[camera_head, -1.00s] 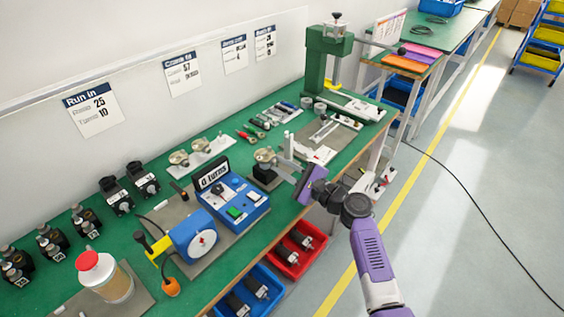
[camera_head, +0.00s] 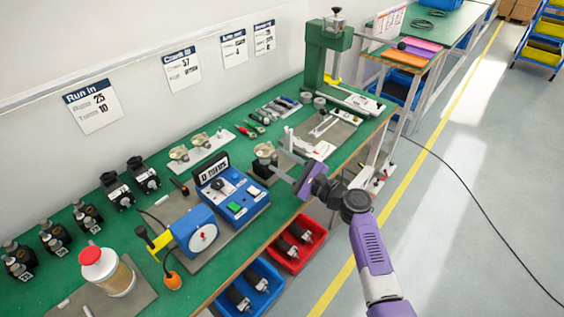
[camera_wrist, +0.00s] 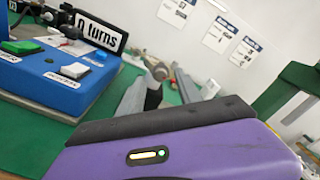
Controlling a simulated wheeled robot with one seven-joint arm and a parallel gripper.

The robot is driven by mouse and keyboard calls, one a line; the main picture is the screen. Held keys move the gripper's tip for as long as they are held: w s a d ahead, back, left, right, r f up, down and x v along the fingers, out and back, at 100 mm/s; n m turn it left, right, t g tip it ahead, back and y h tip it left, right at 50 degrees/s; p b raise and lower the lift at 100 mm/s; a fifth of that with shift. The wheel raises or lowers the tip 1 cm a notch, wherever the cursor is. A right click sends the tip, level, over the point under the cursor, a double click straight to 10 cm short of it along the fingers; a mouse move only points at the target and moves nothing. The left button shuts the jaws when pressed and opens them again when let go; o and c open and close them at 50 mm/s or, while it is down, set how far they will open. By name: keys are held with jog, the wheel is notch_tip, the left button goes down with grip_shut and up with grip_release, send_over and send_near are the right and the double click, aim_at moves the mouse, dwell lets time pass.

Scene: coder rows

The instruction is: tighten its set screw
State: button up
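A brass-coloured, round-topped part (camera_head: 265,150) sits on a dark block near the bench's front edge. It also shows in the wrist view (camera_wrist: 157,68), beyond and between my fingertips. My gripper (camera_head: 277,162) reaches over the front edge towards this part. Its two grey fingers (camera_wrist: 165,88) are apart in the wrist view, with the dark block visible between them. I cannot tell whether either finger touches the part or block. No set screw can be made out. The blue box with the "0 turns" display (camera_head: 233,190) stands left of my gripper.
A blue dial device (camera_head: 195,230) and a red-lidded jar (camera_head: 105,270) stand to the left. Two more brass-topped parts lie on a white strip (camera_head: 202,150) behind. A green press (camera_head: 328,55) stands farther right. Red (camera_head: 297,262) and blue bins hang below the front edge.

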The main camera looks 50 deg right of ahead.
jog(key=shift+s+d+b, duration=0.15)
jog(key=shift+s+b, duration=0.2)
jog(key=shift+s, duration=3.55)
